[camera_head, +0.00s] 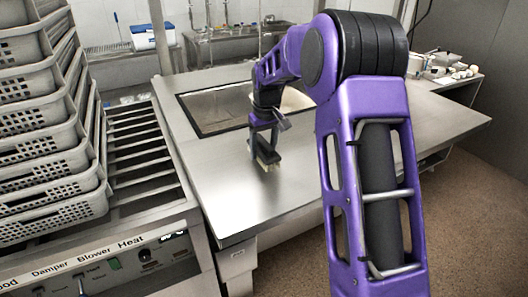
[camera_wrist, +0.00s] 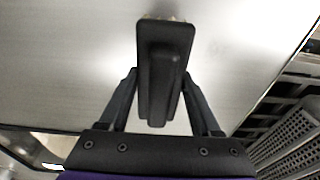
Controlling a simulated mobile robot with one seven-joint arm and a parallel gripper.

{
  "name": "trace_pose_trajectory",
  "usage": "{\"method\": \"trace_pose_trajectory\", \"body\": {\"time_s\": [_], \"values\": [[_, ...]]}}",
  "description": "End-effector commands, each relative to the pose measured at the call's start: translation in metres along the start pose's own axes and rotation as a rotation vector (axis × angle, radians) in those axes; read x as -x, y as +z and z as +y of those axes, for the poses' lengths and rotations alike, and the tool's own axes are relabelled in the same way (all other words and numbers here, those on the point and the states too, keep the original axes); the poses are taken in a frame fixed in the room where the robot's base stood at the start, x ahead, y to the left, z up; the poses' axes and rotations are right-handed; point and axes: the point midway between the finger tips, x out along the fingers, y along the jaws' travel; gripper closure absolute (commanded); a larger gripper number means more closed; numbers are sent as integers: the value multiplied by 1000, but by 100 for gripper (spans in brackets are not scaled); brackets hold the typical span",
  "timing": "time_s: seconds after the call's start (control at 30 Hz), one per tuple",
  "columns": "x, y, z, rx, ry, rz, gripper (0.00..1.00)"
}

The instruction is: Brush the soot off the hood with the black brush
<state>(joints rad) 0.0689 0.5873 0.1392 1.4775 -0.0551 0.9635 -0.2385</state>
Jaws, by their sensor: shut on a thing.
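The black brush (camera_wrist: 165,65) is between the two fingers of my gripper (camera_wrist: 160,95), which is shut on it. Its dark handle and block face the wrist camera, and a little pale bristle shows past the block's far end. In the head view my gripper (camera_head: 264,136) points down over the steel worktop, with the brush (camera_head: 267,158) under it showing a pale lower edge. The brush is at or just above the steel; I cannot tell if it touches. I cannot pick out the hood for certain, and no soot stands out.
The steel worktop (camera_head: 235,195) is bare around the brush, with a rectangular recessed basin (camera_head: 215,112) behind. Stacked grey perforated baskets (camera_head: 45,160) stand at left beside a slatted rack (camera_head: 140,150) and control panel (camera_head: 110,265). Crockery (camera_head: 440,68) sits at far right.

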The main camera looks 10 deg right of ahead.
Motion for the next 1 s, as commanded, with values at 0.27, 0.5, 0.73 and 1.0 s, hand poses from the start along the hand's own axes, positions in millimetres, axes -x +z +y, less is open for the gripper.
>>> {"method": "trace_pose_trajectory", "body": {"time_s": [0.27,0.5,0.73,1.0], "values": [[28,-2,-4,0,-1,-1,87],[48,-2,-7,0,-1,-1,87],[52,-2,-8,-1,-1,-1,87],[52,-2,-8,-1,0,-1,87]]}}
